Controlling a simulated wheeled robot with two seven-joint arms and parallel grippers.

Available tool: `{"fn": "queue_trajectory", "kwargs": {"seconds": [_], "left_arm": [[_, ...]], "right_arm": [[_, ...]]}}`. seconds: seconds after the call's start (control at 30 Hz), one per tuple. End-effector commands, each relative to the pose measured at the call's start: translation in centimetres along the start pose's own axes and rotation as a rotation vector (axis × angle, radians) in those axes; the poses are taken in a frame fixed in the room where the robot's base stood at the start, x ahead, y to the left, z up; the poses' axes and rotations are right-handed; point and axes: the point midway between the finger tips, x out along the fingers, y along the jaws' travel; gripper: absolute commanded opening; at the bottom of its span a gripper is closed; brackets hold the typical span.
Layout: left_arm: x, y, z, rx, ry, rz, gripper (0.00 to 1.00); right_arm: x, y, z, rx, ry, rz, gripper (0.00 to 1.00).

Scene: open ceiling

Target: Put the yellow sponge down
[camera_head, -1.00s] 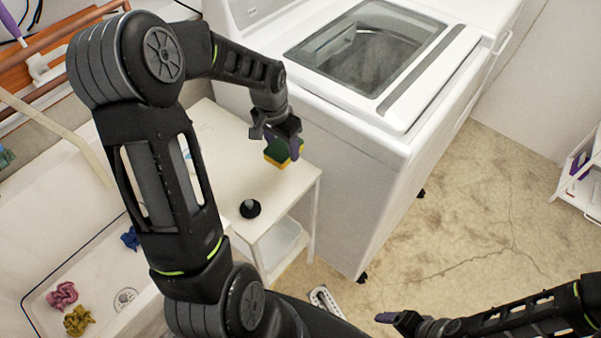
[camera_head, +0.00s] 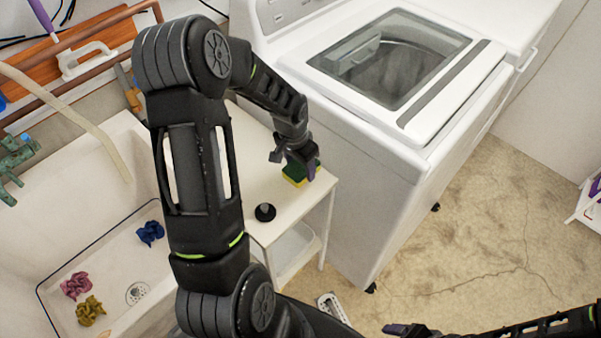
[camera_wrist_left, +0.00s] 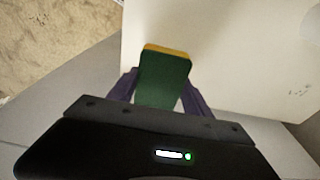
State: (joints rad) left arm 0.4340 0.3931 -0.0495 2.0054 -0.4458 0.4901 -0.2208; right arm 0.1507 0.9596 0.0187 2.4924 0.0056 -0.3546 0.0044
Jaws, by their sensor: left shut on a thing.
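The yellow sponge (camera_head: 294,177) has a dark green side and sits between the fingers of my left gripper (camera_head: 301,168), over the white side table (camera_head: 262,182) near its right edge. In the left wrist view the sponge (camera_wrist_left: 164,78) shows its green face and a thin yellow edge, with the purple fingers shut on either side of it. The white tabletop (camera_wrist_left: 225,60) lies behind it. I cannot tell whether the sponge touches the tabletop. My right gripper (camera_head: 405,329) is at the bottom right, above the floor, and I cannot make out its opening.
A small black round object (camera_head: 265,212) stands on the table in front of the sponge. The white washing machine (camera_head: 350,165) stands close on the right. A sink (camera_head: 110,265) with crumpled pink, yellow and blue cloths is at lower left.

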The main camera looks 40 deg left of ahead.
Motion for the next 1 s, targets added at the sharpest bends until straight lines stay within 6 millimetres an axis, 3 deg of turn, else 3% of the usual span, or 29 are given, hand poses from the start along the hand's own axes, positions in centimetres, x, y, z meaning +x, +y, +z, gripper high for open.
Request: {"fn": "queue_trajectory", "kwargs": {"seconds": [0.27, 0.53, 0.9, 0.93, 1.0], "left_arm": [[0.4, 0.0, 0.1, 0.000, -0.001, 0.001, 0.25], [3.5, 0.0, 0.6, 0.000, -0.001, 0.001, 0.25], [4.1, 0.0, 0.6, 0.000, 0.001, 0.000, 0.25], [4.1, 0.0, 0.6, 0.000, 0.001, 0.000, 0.58], [3.9, 0.0, 0.6, 0.000, 0.001, 0.000, 0.64]], "right_arm": [[-0.1, 0.0, 0.0, 0.000, 0.000, 0.000, 0.79], [-0.5, -0.1, 0.1, 0.001, -0.002, 0.002, 0.79], [0.0, 0.0, 0.1, 0.001, -0.001, 0.001, 0.79], [-0.1, 0.0, 0.0, 0.001, -0.001, 0.001, 0.79], [-0.2, -0.1, 0.0, 0.000, -0.001, 0.001, 0.79]]}}
